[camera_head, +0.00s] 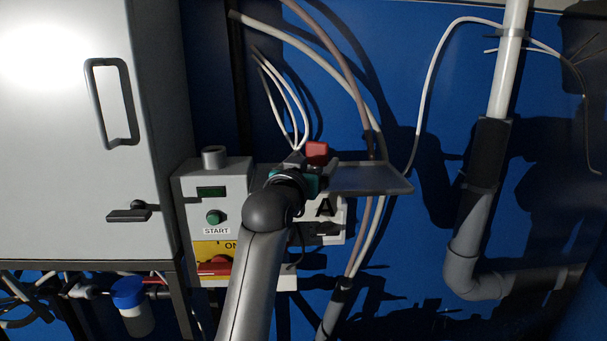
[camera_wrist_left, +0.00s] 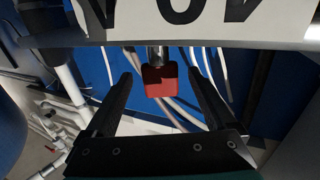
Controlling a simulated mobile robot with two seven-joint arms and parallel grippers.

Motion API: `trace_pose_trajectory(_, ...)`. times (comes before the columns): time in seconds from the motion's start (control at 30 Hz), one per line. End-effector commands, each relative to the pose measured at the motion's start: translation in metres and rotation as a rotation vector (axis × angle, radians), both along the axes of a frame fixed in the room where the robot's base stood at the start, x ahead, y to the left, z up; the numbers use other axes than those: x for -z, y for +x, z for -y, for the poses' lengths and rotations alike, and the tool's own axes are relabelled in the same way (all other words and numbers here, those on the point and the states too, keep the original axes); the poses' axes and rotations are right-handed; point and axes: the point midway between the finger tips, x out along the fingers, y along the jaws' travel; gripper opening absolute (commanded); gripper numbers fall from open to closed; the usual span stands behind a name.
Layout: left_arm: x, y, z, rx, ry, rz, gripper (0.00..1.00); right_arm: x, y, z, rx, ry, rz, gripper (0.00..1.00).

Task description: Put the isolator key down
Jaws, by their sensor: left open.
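The isolator key shows as a red block (camera_head: 317,152) just beyond my left gripper in the head view. In the left wrist view its red head (camera_wrist_left: 160,80) has a short metal shank above it, close to a grey edge. My left gripper (camera_head: 303,166) is at the grey shelf (camera_head: 372,178). In the left wrist view its two dark fingers (camera_wrist_left: 161,78) stand apart on either side of the red head, with visible gaps. The key's far end is hidden, and I cannot tell what it rests on. My right gripper is not in view.
A control box with a green START button (camera_head: 213,217) and a red switch (camera_head: 214,266) stands left of my arm. A large white cabinet (camera_head: 60,130) is further left. Cables (camera_head: 375,125) run behind the shelf. A grey pipe (camera_head: 478,215) is at the right. The shelf's right part looks bare.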

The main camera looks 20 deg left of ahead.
Motion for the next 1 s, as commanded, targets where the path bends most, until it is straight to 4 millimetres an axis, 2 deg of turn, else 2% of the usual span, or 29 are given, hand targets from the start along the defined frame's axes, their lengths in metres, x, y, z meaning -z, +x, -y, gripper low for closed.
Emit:
trace_pose_trajectory(0.2,0.000,-0.032,0.004,0.000,0.001,0.001,0.89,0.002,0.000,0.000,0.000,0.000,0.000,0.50)
trace_pose_trajectory(0.4,0.001,-0.052,0.006,0.000,0.001,0.000,0.89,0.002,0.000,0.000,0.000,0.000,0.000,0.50)
trace_pose_trajectory(0.6,0.000,-0.059,0.007,0.000,0.000,0.000,0.89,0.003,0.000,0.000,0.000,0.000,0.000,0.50)
trace_pose_trajectory(1.0,0.000,-0.059,0.007,0.000,0.000,0.000,0.89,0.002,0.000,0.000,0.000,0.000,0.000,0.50)
